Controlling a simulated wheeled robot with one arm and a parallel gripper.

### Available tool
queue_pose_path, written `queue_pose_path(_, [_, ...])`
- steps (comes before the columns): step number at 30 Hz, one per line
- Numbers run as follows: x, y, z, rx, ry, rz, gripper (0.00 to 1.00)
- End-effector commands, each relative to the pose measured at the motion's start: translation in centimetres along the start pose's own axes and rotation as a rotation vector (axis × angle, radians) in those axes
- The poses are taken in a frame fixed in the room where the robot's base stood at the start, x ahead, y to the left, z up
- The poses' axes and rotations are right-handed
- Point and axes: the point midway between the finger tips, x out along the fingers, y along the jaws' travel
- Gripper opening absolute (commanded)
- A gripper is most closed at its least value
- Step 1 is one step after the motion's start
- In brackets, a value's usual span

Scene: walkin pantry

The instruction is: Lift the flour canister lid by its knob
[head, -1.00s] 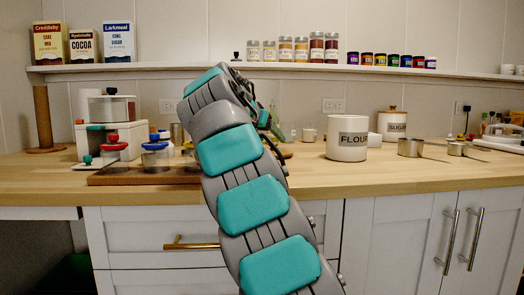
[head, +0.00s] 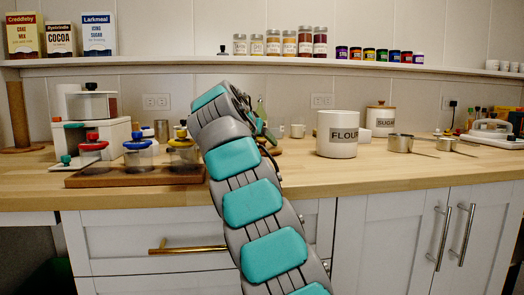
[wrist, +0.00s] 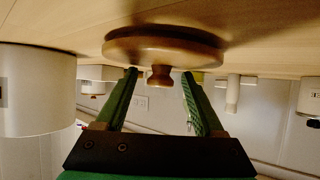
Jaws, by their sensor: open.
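The flour canister (head: 337,135) is a white pot labelled FLOUR, standing on the wooden counter with no lid on it. A round wooden lid (wrist: 165,45) with a small knob (wrist: 160,76) lies on the counter; the wrist view shows it upside down. In the head view a brown edge of it (head: 277,151) seems to show beside my arm. My gripper (wrist: 160,74) is open, its green fingers on either side of the knob in the picture. I cannot tell whether the knob is fully between the fingertips; no contact shows. The head view hides my gripper behind my arm.
A white canister (wrist: 38,90) stands close to my gripper in the wrist view. The sugar canister (head: 380,118) and metal measuring cups (head: 400,143) are to the right. A wooden board (head: 125,179) with several jars is to the left.

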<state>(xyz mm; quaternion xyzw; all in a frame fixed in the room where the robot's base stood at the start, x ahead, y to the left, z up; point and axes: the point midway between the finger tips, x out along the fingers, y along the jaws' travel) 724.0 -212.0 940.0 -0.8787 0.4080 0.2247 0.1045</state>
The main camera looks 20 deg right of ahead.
Motion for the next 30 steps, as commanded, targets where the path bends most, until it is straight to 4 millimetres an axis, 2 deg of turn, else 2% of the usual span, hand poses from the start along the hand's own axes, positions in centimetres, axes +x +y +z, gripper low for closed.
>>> queue_pose_path(6, [0.02, -0.01, -0.01, 0.000, 0.001, 0.000, 0.68])
queue_pose_path(24, [0.01, -0.03, 0.01, -0.001, 0.000, 0.000, 0.00])
queue_pose_path(30, [0.01, -0.03, 0.02, -0.001, 0.000, 0.000, 0.00])
